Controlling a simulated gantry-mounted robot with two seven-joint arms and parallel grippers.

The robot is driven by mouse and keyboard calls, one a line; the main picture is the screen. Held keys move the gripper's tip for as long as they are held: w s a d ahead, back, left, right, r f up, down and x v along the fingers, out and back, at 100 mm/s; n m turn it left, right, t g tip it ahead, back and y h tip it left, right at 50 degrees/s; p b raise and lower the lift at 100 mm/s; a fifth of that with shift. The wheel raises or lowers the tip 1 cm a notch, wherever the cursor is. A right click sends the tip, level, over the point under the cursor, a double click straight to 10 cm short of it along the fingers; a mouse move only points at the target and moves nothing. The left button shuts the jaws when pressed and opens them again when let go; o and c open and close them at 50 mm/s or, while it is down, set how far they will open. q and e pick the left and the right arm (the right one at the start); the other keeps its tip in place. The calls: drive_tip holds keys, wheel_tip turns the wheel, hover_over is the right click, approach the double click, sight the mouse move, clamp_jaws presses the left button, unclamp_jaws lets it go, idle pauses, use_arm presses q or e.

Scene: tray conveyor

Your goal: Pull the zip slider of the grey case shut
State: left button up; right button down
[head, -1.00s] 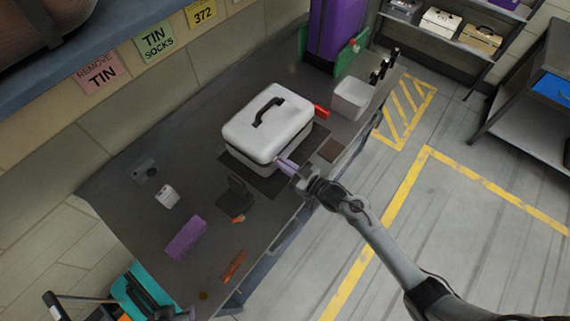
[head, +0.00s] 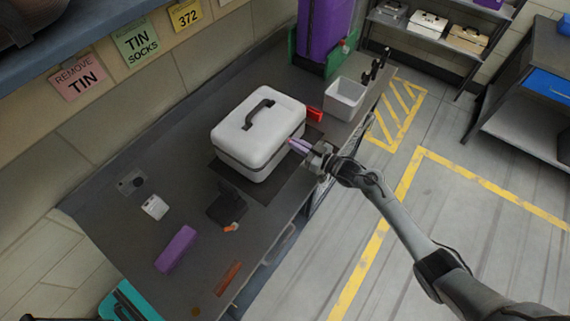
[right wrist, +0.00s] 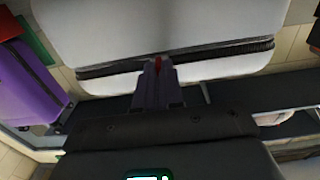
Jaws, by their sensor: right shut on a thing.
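The light grey case (head: 245,135) stands closed-lidded on a dark mat on the bench, its black handle on top. A dark zip band (right wrist: 215,55) runs along its side, seen close in the right wrist view. My right gripper (head: 296,147) is at the case's aisle-facing side, near its far right corner. In the right wrist view its purple fingers (right wrist: 157,85) are shut on a small red zip slider (right wrist: 158,64) at the band. The fingers hide most of the slider. My left gripper is not in view.
A red object (head: 314,114) and a white bin (head: 345,98) stand beyond the case. A black item (head: 227,207), a purple block (head: 176,249) and a white item (head: 155,207) lie nearer on the bench (head: 120,232). The floor aisle at right is clear.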

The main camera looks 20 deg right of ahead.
use_arm(q)
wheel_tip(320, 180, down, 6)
drive_tip(key=b, duration=0.4)
drive_tip(key=shift+b, duration=0.4)
use_arm(e)
approach(303, 121)
drive_tip(key=x, duration=0.5)
drive_tip(key=shift+a+f, duration=0.2)
drive_tip(key=shift+a, duration=0.35)
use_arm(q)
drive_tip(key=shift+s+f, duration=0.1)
use_arm(e)
drive_tip(key=shift+w+d, duration=0.15)
drive_tip(key=shift+d, duration=0.15)
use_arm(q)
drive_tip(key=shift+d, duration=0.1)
use_arm(e)
drive_tip(key=c, duration=1.2)
unclamp_jaws()
drive_tip(key=shift+w+d+r, duration=0.1)
drive_tip(key=shift+r, duration=0.05)
drive_tip(key=shift+c, duration=0.2)
use_arm(q)
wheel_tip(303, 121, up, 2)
drive_tip(key=shift+p, duration=0.85)
use_arm(e)
drive_tip(key=v, duration=1.1)
